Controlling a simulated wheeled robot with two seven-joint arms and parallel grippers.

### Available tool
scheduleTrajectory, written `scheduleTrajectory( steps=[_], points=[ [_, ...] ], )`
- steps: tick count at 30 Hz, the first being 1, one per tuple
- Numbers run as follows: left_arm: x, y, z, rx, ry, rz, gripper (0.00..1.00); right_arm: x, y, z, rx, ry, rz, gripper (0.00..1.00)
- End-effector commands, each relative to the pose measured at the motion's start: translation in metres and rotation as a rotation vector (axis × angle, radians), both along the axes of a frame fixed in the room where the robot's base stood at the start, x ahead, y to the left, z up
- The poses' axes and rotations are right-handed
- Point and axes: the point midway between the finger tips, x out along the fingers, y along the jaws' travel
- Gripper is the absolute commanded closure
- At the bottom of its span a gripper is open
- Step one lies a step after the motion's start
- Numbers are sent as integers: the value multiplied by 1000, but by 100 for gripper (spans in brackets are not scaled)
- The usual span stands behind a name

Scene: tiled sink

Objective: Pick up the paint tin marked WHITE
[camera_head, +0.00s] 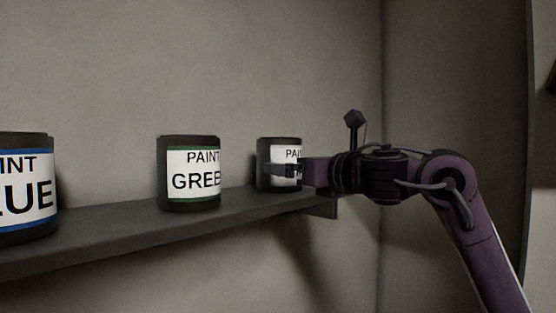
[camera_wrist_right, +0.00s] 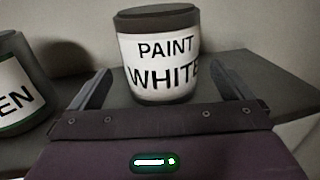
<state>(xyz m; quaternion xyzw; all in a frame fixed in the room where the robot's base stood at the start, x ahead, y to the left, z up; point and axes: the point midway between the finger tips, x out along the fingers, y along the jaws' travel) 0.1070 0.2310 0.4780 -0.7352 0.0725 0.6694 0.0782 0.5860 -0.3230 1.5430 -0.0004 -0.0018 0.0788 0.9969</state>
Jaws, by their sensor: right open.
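The paint tin marked WHITE (camera_wrist_right: 160,55) stands upright on the shelf in the right wrist view, dark with a white label. In the head view the same tin (camera_head: 279,147) is at the shelf's right end, its label partly hidden by my right gripper (camera_head: 284,171). In the right wrist view my right gripper (camera_wrist_right: 168,88) is open, with one finger toward each side of the tin's lower part. I cannot tell whether either finger touches it. My left gripper is not in view.
A GREEN tin (camera_head: 190,173) stands left of the WHITE one, with a gap between them. A tin with a blue-edged label (camera_head: 28,190) is at the far left. The dark shelf (camera_head: 110,232) runs along the wall and ends just right of the WHITE tin.

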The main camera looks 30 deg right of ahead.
Motion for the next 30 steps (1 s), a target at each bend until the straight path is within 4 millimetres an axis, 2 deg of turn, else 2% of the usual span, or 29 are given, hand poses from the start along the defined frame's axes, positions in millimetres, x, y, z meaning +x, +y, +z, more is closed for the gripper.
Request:
scheduleTrajectory(
  steps=[3, 7, 12, 15, 18, 30],
  points=[
    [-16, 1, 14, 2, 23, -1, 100, 18, 3, 5, 3, 7, 1, 0],
    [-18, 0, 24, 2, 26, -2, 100, 37, 6, 5, 3, 6, 2, 0],
    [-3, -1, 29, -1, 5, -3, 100, 49, 7, 3, 2, 3, 0, 0],
    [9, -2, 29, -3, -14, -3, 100, 50, 7, 2, 1, 2, -1, 0],
    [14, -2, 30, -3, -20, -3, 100, 49, 7, 2, 1, 2, -1, 0],
    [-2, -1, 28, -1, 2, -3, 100, 49, 7, 2, 1, 1, 0, 51]
  ],
)
